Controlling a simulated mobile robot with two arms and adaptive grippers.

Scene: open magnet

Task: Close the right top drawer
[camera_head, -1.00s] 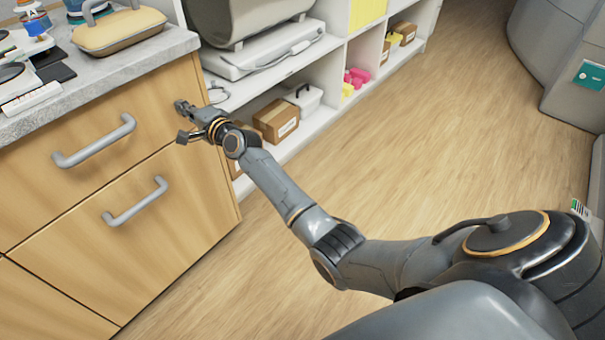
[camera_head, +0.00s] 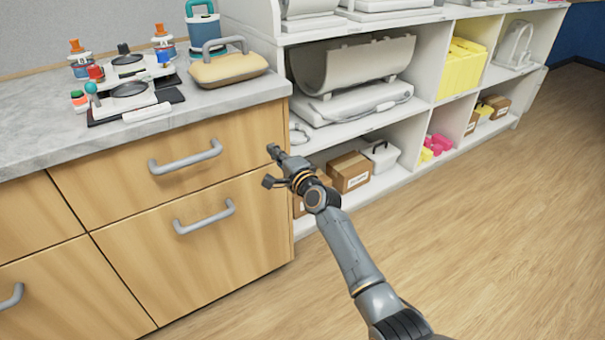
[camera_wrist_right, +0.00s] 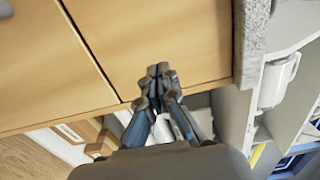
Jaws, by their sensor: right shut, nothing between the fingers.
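The right top drawer (camera_head: 105,190) is the upper wooden front under the grey worktop, with a grey bar handle (camera_head: 186,158). Its front looks flush with the lower drawer (camera_head: 150,262), with only a thin seam between them. My right gripper (camera_head: 270,166) is shut and empty, in front of the right end of the top drawer, right of its handle. In the right wrist view its fingertips (camera_wrist_right: 160,76) overlap the wooden front near its edge; I cannot tell whether they touch it. My left gripper is not in view.
The worktop (camera_head: 40,140) holds a beige case (camera_head: 228,69), bottles and small lab devices. White open shelving (camera_head: 425,85) stands right of the drawers, with cardboard boxes (camera_head: 349,171) low down behind my right gripper. The wooden floor (camera_head: 470,240) at right is clear.

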